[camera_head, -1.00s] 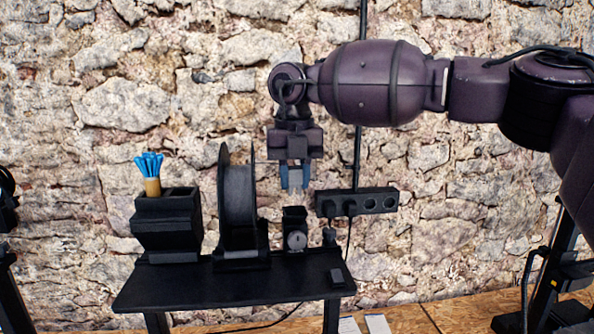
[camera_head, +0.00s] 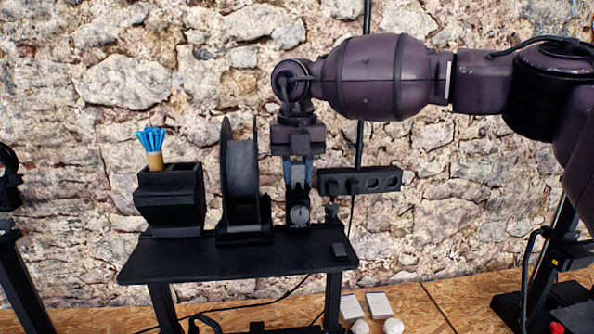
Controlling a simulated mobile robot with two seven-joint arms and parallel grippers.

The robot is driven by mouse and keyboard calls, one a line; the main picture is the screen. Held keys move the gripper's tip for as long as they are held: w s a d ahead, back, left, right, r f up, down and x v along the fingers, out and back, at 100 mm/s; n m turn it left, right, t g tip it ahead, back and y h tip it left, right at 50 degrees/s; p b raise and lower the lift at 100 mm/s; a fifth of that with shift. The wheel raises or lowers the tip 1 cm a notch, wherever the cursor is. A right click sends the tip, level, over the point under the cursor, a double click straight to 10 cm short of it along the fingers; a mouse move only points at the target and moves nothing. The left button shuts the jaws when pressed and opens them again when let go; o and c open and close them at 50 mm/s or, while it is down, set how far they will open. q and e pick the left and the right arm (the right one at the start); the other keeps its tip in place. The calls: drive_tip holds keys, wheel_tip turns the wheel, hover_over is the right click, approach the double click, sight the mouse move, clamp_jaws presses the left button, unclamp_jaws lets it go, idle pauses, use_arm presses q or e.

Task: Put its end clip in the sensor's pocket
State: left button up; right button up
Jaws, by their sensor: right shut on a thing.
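My right gripper (camera_head: 298,176) hangs straight down above the black shelf. Its blue fingers are shut on a small grey piece, probably the end clip (camera_head: 298,178), which is partly hidden between them. Directly below is a small black unit with a pale round dial, probably the sensor (camera_head: 299,215). The fingertips are at its top edge. I cannot tell whether the clip touches the pocket or is inside it. My left gripper is not in view.
On the black shelf (camera_head: 220,262), a spool (camera_head: 240,178) and a black holder (camera_head: 168,205) with blue-tipped sticks (camera_head: 151,140) stand left of the sensor. A socket strip (camera_head: 361,180) is close on its right. Pale boxes (camera_head: 378,305) lie on the floor.

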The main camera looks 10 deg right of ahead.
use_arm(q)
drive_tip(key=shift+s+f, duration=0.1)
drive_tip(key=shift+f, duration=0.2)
use_arm(e)
drive_tip(key=o, duration=1)
drive_tip(key=shift+c, duration=0.2)
use_arm(q)
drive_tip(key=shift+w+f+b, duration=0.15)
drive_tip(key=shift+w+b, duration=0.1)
drive_tip(key=shift+b, duration=0.4)
use_arm(e)
wheel_tip(320, 180, up, 11)
drive_tip(key=shift+f, duration=0.1)
drive_tip(key=shift+s, duration=0.1)
